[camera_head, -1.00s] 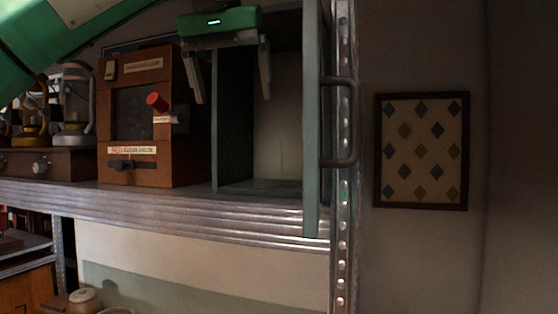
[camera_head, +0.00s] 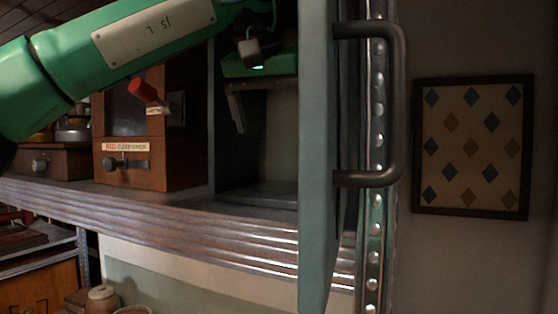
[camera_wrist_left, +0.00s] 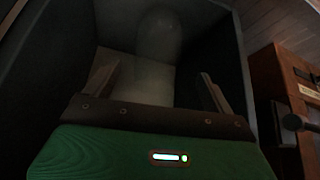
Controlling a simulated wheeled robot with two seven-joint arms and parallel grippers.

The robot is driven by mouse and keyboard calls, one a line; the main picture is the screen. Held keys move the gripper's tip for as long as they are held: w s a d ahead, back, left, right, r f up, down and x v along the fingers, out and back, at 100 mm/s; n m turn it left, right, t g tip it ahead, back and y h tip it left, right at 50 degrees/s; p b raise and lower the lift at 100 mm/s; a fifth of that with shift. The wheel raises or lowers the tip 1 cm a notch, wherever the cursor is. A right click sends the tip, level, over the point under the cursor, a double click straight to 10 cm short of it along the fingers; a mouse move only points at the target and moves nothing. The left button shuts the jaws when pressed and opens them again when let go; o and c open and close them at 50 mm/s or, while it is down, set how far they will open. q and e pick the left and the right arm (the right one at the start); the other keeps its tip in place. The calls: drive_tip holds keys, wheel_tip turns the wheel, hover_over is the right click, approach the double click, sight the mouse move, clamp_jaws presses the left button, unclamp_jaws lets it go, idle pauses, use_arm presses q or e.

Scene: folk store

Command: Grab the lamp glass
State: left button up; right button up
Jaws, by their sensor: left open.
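A pale, see-through, rounded shape, apparently the lamp glass (camera_wrist_left: 158,42), stands upright inside a dark cabinet in the left wrist view. It is dim and hard to make out. My left gripper (camera_wrist_left: 154,82) is open, with one finger on either side of the view below the glass, and nothing is between the fingers. In the head view my left gripper (camera_head: 262,105) is in the grey-green cabinet's opening, with one finger visible and the other hidden by the door. The lamp glass is not seen in the head view. My right gripper is not in view.
The cabinet door (camera_head: 317,150) stands open at the right with a dark handle (camera_head: 400,105). A wooden box with a red knob (camera_head: 180,160) stands left of the cabinet on the metal shelf (camera_head: 180,222). A diamond-patterned picture (camera_head: 472,148) hangs on the right wall.

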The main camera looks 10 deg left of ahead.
sight(277, 143)
use_arm(q)
drive_tip(key=shift+p+x, duration=0.75)
drive_tip(key=shift+p, duration=0.05)
drive_tip(key=p+x, duration=0.1)
drive_tip(key=x, duration=0.2)
drive_tip(key=shift+w+d+f, duration=0.1)
drive_tip(key=shift+d+f, duration=0.05)
drive_tip(key=shift+d, duration=0.05)
drive_tip(key=shift+w+f, duration=0.15)
drive_tip(key=shift+f, duration=0.05)
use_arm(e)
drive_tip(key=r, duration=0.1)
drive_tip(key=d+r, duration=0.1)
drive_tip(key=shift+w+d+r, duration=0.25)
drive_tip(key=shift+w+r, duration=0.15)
use_arm(q)
drive_tip(key=shift+r, duration=0.1)
drive_tip(key=c, duration=1)
drive_tip(key=shift+c, duration=0.6)
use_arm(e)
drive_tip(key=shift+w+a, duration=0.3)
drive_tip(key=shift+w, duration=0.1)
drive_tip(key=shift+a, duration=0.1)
use_arm(q)
drive_tip(key=shift+r, duration=0.1)
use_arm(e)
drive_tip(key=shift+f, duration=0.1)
